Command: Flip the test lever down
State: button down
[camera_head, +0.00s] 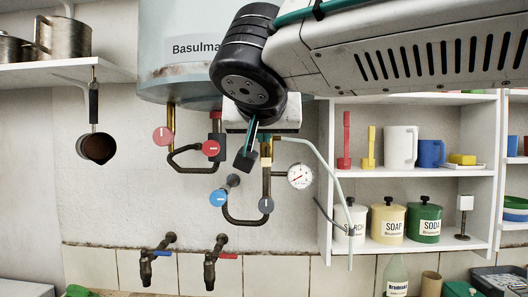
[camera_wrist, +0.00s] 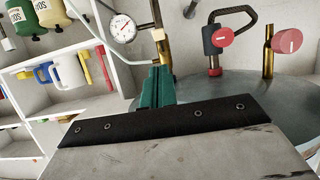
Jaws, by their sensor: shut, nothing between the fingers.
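I cannot clearly make out the test lever; it may be hidden behind my gripper. My gripper (camera_head: 246,160) is shut and empty, pointing down below the pale blue boiler (camera_head: 180,60), in front of its pipework. In the wrist view its green fingers (camera_wrist: 155,88) lie together, close to a brass fitting with a pale section (camera_wrist: 158,38). The same fitting shows in the head view (camera_head: 266,162), just right of the fingertips. I cannot tell whether they touch. A pressure gauge (camera_head: 300,176) sits to the right of the fitting, and it also shows in the wrist view (camera_wrist: 123,28).
Red knobs (camera_head: 163,136) (camera_head: 211,148), a blue knob (camera_head: 217,197) and a grey knob (camera_head: 266,205) crowd the pipes. A thin pale tube (camera_head: 322,172) curves down to the right. White shelves (camera_head: 326,200) with canisters stand at right. Two taps (camera_head: 210,270) (camera_head: 146,270) are below.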

jog(key=s+d+f+n+g+h, duration=0.15)
jog(key=s+d+f+g, duration=0.3)
jog(key=f, duration=0.45)
jog(key=s+d+f+n+g, duration=0.3)
jog(key=d+f, duration=0.3)
jog(key=f, duration=0.3)
jog(key=s+d+f+m+g+y, duration=0.2)
jog(key=s+d+f+m+g, duration=0.2)
jog(key=s+d+f, duration=1.1)
jog(key=shift+s+d+g, duration=0.2)
jog(key=shift+s+g, duration=0.35)
jog(key=shift+s, duration=0.1)
